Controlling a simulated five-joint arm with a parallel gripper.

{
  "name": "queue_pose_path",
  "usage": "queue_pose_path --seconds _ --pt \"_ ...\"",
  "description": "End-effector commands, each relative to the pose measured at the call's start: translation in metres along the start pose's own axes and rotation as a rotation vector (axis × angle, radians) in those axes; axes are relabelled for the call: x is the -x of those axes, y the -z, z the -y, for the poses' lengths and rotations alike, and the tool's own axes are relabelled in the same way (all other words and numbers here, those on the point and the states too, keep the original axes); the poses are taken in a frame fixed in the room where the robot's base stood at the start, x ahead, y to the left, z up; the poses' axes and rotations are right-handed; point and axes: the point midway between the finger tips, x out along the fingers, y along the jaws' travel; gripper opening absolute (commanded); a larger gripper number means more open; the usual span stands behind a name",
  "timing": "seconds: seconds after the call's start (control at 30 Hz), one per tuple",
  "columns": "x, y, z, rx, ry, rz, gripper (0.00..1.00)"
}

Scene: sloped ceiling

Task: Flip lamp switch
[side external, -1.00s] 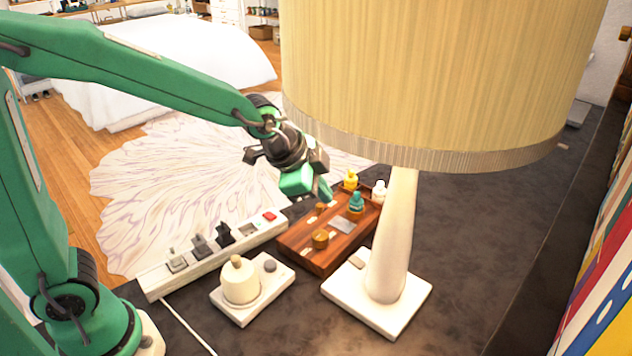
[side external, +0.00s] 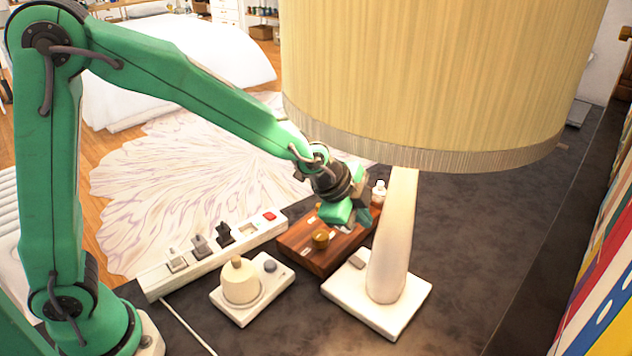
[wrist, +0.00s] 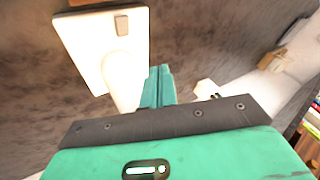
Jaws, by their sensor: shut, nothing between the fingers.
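The lamp has a huge pale-yellow shade (side external: 420,80), a cream stem (side external: 392,230) and a square white base (side external: 395,322). A small brown-grey switch (side external: 357,262) sits on the left part of the base. In the wrist view the base (wrist: 88,40) is at upper left, with the switch (wrist: 122,25) near its corner. My gripper (side external: 363,208) is shut and empty, above the wooden tray and left of the stem, higher than the switch and apart from it. In the wrist view its closed teal fingers (wrist: 158,85) point toward the dark tabletop, right of the stem.
The wooden tray (side external: 320,262) with small bottles and knobs lies behind the base. A white unit with a round cream knob (side external: 240,280) stands to the left. A power strip (side external: 155,283) with plugs lies beyond it. Dark tabletop right of the lamp is clear.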

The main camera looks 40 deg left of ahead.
Motion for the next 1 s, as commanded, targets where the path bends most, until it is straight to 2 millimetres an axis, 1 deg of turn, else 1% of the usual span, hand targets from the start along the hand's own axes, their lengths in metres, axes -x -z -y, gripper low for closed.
queue_pose_path --seconds 0.23,0.47,1.0 --pt "-0.003 -0.002 -0.002 0.001 0.000 0.001 0.00" --pt "-0.013 -0.009 -0.007 0.002 0.001 0.003 0.00" --pt "-0.056 -0.035 -0.028 0.003 0.006 0.011 0.00"
